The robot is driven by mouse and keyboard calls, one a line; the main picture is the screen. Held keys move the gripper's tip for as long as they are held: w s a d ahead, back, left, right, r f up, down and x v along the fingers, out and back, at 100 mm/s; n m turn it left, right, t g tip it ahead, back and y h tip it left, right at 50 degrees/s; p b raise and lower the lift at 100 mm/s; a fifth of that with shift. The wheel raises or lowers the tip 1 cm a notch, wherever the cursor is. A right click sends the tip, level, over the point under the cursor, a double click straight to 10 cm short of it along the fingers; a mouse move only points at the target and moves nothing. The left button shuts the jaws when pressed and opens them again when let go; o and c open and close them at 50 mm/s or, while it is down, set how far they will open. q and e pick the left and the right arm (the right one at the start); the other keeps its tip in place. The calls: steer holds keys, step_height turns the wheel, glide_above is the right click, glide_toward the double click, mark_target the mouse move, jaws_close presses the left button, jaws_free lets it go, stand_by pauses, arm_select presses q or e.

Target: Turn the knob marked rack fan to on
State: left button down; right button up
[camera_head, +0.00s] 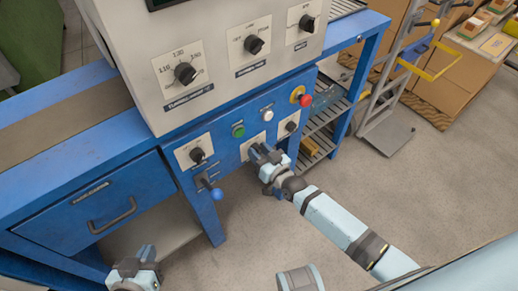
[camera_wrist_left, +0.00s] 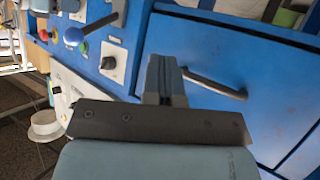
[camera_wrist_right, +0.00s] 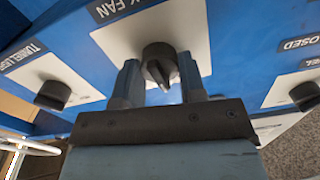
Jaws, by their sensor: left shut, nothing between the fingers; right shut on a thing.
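The rack fan knob (camera_wrist_right: 158,60) is a dark round knob with a pointer on a white plate (camera_wrist_right: 192,25). In the right wrist view its label is partly cut off, reading "K FAN". The pointer points downward in that view; I cannot read any position marks. My right gripper (camera_wrist_right: 161,82) is shut on this knob, one finger on each side. In the head view my right gripper (camera_head: 256,151) is at the blue lower panel and hides most of the knob. My left gripper (camera_head: 148,254) is low at the bottom left, shut and empty; its fingers show together in the left wrist view (camera_wrist_left: 165,78).
Other knobs sit close by on the panel, one to the left (camera_head: 197,155) and one to the right (camera_head: 291,126). A red button (camera_head: 305,100), a green button (camera_head: 238,130) and a blue-tipped lever (camera_head: 216,193) are near. A drawer handle (camera_head: 112,216) sticks out at left.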

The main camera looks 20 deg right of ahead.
steer(key=shift+m, duration=1)
steer(key=shift+m+p, duration=0.35)
steer(key=shift+m, duration=0.85)
arm_select(q)
steer(key=shift+a, duration=0.15)
arm_select(e)
steer(key=shift+d+m, duration=0.1)
steer(key=shift+m, duration=1)
arm_select(q)
steer(key=shift+r, duration=0.1)
arm_select(e)
steer(key=o, duration=0.9)
steer(key=shift+s, duration=0.1)
